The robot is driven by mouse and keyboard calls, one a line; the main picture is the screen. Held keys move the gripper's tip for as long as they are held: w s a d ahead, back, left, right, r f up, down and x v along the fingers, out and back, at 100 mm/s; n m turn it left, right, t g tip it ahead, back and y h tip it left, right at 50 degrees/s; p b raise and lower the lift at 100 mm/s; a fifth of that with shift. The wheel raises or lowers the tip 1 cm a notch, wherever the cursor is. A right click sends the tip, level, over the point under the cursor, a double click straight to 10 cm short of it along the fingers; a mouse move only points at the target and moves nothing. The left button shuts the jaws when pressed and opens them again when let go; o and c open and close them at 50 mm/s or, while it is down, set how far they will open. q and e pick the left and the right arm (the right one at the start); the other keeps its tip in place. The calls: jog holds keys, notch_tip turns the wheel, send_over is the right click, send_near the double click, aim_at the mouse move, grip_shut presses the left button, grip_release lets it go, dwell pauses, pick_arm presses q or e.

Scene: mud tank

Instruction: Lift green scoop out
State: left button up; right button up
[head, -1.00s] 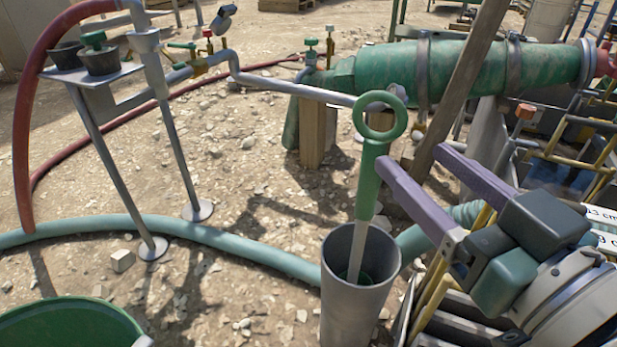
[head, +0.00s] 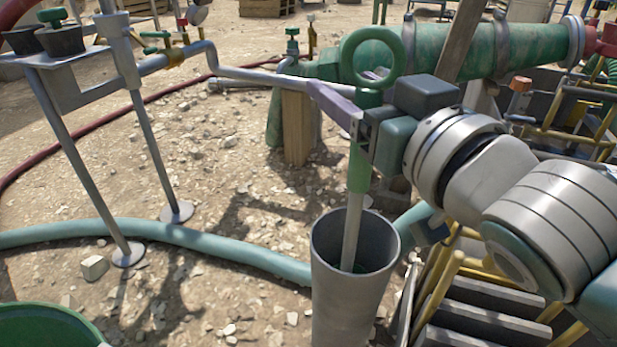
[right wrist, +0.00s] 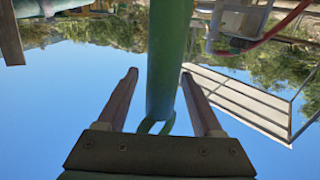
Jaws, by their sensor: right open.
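The green scoop (head: 359,167) stands nearly upright in a grey tube (head: 350,300), its ring at the top and its grey shaft running down inside. The scoop's lower end is hidden in the tube. My right gripper (head: 340,81) is at the upper handle, just below the ring, with its purple fingers pointing left. In the right wrist view, the green handle (right wrist: 168,60) passes between the two spread fingers (right wrist: 164,85), and the ring shows near the palm. The gripper is open around the handle, with gaps on both sides. My left gripper is out of view.
A big green pipe (head: 470,50) lies behind the scoop on wooden blocks (head: 297,125). A teal hose (head: 200,242) crosses the ground behind the tube. A metal stand (head: 75,150) is at left, a green tub (head: 45,325) at lower left. Yellow bars (head: 440,295) stand right of the tube.

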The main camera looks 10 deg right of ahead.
jog(key=shift+w, duration=0.25)
jog(key=shift+s, duration=0.1)
grip_shut()
dwell(1.2)
